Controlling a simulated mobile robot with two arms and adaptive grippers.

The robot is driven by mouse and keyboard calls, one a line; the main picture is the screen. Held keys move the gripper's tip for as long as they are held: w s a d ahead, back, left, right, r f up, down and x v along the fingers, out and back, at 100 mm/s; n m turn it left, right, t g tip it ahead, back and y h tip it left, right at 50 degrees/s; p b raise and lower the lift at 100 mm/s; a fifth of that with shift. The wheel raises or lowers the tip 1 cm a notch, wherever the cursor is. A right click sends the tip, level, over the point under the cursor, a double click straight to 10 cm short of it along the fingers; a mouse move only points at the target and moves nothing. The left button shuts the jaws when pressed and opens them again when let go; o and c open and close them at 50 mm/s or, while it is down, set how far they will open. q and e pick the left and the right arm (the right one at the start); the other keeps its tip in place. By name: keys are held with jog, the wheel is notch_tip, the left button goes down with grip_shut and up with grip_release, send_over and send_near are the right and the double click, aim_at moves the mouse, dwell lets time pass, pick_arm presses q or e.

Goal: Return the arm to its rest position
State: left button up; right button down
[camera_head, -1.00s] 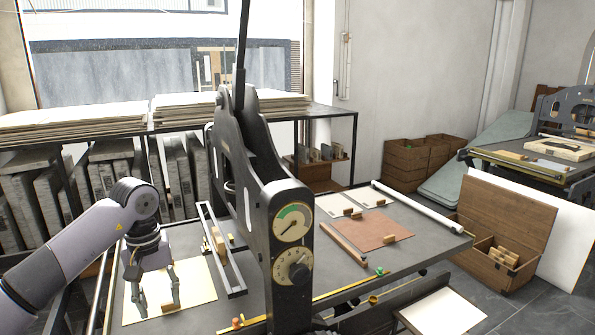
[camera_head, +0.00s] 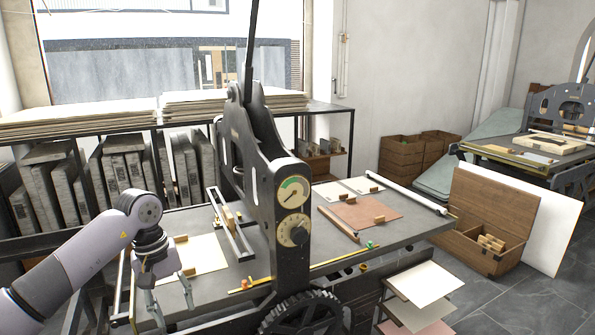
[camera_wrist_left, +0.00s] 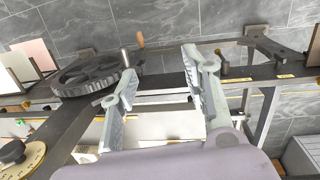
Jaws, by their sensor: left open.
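My left arm comes in from the left in the head view. Its gripper (camera_head: 172,305) is open, with nothing between its fingers, and points down near the front left edge of the press bed. In the left wrist view the two fingers of the gripper (camera_wrist_left: 158,85) stand wide apart above the press frame and the grey floor. A cream sheet (camera_head: 203,256) lies on the bed behind the gripper, with a small wooden block (camera_head: 188,271) on it. My right gripper does not show in either view.
The tall black press frame (camera_head: 262,170) with dials stands right of my arm. A black gear wheel (camera_head: 305,315) also shows in the wrist view (camera_wrist_left: 95,75). A shelf of dark slabs (camera_head: 125,165) stands behind. A side rack with sheets (camera_head: 425,283) is at front right.

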pick_arm(q)
jog(key=w+d+f+n+t+h, duration=0.2)
jog(key=d+f+n+t+h, duration=0.1)
jog(key=d+f+n+h, duration=1.3)
jog(key=a+f+n+t+y, duration=0.3)
jog(key=f+n+t+y, duration=0.5)
jog(key=f+n, duration=0.95)
jog(key=s+a+f+n+g+y, duration=0.1)
jog(key=s+a+f+n+y, duration=0.35)
jog(key=s+f+n, duration=0.55)
jog(key=s+a+f+n+g+y, duration=0.1)
jog(key=s+a+f+n+y, duration=0.3)
jog(key=s+f+n, duration=0.6)
jog(key=s+f+n+g, duration=0.2)
jog(key=s+f+n, duration=0.1)
jog(key=s, duration=0.7)
jog(key=s+a+f+n+g, duration=0.1)
jog(key=s+f+n+g, duration=0.2)
jog(key=s, duration=0.8)
jog(key=s+a+f+n+g, duration=0.1)
jog(key=s+f+n, duration=0.3)
jog(key=s, duration=0.6)
jog(key=shift+s+a+g+y, duration=0.15)
jog(key=shift+s+g+y, duration=0.25)
jog(key=shift+g, duration=0.5)
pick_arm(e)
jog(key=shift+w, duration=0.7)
